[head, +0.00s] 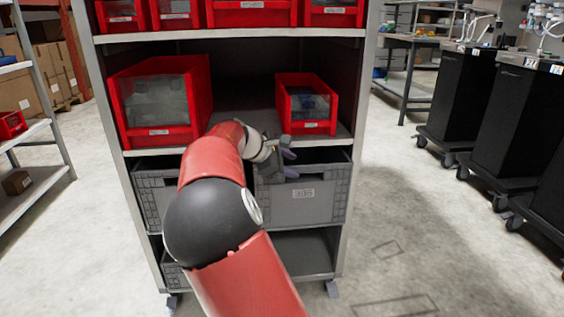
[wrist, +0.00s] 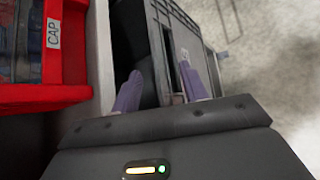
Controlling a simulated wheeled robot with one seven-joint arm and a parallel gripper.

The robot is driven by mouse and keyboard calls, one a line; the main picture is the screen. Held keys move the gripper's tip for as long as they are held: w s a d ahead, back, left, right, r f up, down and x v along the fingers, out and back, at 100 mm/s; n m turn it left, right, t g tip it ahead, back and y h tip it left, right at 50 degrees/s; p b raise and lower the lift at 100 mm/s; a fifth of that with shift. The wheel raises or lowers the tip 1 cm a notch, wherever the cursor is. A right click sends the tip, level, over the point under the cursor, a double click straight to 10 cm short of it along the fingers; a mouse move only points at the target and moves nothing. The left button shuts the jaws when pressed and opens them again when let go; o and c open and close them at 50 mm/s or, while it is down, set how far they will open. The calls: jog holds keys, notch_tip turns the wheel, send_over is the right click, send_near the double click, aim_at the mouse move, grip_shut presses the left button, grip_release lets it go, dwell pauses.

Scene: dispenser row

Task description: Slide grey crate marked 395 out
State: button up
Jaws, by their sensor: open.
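The grey crate (head: 300,205) sits in the shelf's middle bay on the right, its front facing me. Its white label (head: 303,193) is too blurred to read surely. My gripper (head: 287,163) is open at the crate's top front edge. In the wrist view the fingers (wrist: 161,90) stand apart, with the crate's front rim (wrist: 163,40) running between them. One finger is on the side of the dark interior, the other on the outer, labelled side. I cannot tell whether either touches the wall. My arm hides part of the crate's left side.
A second grey crate (head: 147,190) is to the left, partly behind my arm. Red bins (head: 160,105) and (head: 308,104) stand on the board above. Black wheeled carts (head: 455,95) stand at the right. The floor (head: 400,220) right of the shelf is clear.

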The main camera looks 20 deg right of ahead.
aim_at(298, 168)
jog(key=shift+x, duration=2.2)
grip_shut()
